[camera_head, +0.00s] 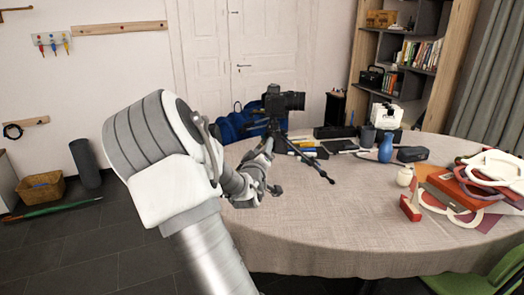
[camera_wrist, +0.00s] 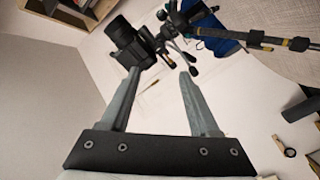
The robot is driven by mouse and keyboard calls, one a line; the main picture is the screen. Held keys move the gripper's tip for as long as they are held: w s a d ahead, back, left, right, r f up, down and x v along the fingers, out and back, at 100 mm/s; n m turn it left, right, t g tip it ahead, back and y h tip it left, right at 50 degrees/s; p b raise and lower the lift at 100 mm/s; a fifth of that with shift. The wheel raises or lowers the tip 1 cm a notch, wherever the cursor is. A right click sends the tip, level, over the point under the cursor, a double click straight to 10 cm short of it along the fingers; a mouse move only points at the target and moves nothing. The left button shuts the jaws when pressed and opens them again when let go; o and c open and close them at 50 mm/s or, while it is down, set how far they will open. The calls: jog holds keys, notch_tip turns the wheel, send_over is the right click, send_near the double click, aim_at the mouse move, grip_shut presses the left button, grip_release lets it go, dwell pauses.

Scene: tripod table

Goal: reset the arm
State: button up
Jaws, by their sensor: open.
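My gripper (camera_head: 270,170) is at the left edge of the round table (camera_head: 310,235), beside the small tripod with a black camera (camera_head: 285,101) on it. In the wrist view the two grey fingers (camera_wrist: 160,74) are spread apart with nothing between them. The black camera (camera_wrist: 126,36) and the tripod (camera_wrist: 255,38) show beyond the fingertips, tilted in that view. I cannot tell how far the fingertips are from them. My arm reaches in from the lower middle of the head view, bent at a large white and grey joint.
The table also holds a blue vase (camera_head: 386,149), a white jar (camera_head: 404,177), a dark case (camera_head: 412,154) and a pile of red and white frames (camera_head: 480,185). A blue bag (camera_head: 235,124) is behind. A green chair (camera_head: 470,284) stands at the lower right. The table's front is clear.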

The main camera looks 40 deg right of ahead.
jog(key=shift+a, duration=0.1)
dwell(0.7)
jog(key=s+a+r+m+g+y, duration=0.1)
jog(key=s+a+y, duration=0.25)
jog(key=a, duration=0.45)
jog(key=s+a+g+y, duration=0.15)
jog(key=a+y, duration=0.25)
jog(key=a, duration=0.4)
jog(key=s+a+r+m+y, duration=0.1)
jog(key=s+a+y, duration=0.3)
jog(key=a, duration=0.4)
jog(key=s+a+r+n+g+y, duration=0.15)
jog(key=s+a, duration=0.35)
jog(key=s, duration=0.5)
jog(key=s+a+n+g+y, duration=0.1)
jog(key=s+a+g, duration=0.1)
jog(key=s+a, duration=0.5)
jog(key=s+d+r+p, duration=0.1)
jog(key=s+r+p, duration=0.2)
jog(key=r+p, duration=1)
jog(key=shift+s+d+r+h+p, duration=0.15)
jog(key=shift+d+r+h+p, duration=0.15)
jog(key=shift+r+p, duration=0.1)
jog(key=shift+f, duration=0.15)
jog(key=shift+c, duration=1)
